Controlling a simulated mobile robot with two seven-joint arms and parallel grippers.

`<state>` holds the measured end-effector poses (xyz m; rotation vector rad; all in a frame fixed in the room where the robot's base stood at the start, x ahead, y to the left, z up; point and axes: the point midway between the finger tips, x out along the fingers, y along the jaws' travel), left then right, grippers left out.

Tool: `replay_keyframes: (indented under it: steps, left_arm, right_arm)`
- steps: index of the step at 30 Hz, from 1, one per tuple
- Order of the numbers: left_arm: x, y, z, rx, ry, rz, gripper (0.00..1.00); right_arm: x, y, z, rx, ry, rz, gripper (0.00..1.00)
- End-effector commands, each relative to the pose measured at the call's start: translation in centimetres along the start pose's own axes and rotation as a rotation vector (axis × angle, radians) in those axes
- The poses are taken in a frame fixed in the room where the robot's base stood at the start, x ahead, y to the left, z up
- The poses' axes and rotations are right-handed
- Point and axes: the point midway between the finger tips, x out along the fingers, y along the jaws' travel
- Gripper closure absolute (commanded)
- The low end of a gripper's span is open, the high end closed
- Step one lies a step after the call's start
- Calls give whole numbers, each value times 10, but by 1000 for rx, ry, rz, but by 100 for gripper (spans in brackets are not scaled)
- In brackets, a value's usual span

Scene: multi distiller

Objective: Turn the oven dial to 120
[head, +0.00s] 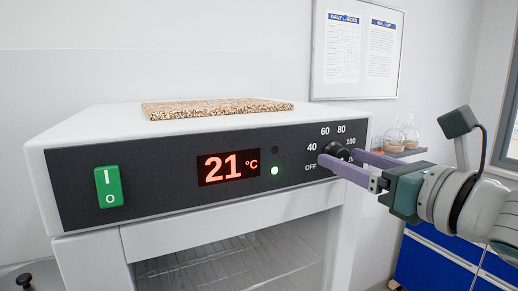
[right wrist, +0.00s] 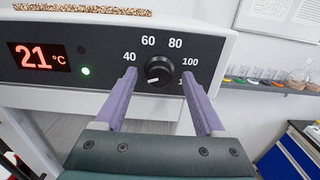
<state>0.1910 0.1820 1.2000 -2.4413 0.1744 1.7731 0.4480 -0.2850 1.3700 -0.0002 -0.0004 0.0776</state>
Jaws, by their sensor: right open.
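The oven dial (head: 337,148) is a round black knob at the right end of the oven's dark front panel. In the right wrist view the dial (right wrist: 159,69) shows a white pointer line aimed to the lower left, towards the OFF side. Marks 40, 60, 80 and 100 show around it; the mark below 100 is mostly hidden by a finger. My right gripper (head: 339,156) is open, its purple fingers on either side of the dial. In the right wrist view gaps show between the dial and both fingers. My left gripper is not in view.
The oven (head: 90,133) has a lit display (head: 228,167) reading 21 °C, a green light (head: 274,170) and a green switch (head: 109,187). A speckled board (head: 215,109) lies on top. A shelf with flasks (head: 402,135) stands behind at right.

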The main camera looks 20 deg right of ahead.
Motion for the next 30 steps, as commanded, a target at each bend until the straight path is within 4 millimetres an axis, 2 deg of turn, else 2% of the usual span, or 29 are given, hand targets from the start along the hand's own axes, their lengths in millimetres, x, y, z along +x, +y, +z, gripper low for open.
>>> replay_keyframes:
  steps: [4, 12, 30]
  left_arm:
    - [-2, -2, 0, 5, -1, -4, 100]
    - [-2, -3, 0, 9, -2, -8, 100]
    - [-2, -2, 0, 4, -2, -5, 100]
  right_arm:
    - [7, 0, 0, 0, 1, 1, 28]
    - [7, 1, 0, 0, 1, 1, 28]
    - [7, 1, 0, 0, 0, 1, 96]
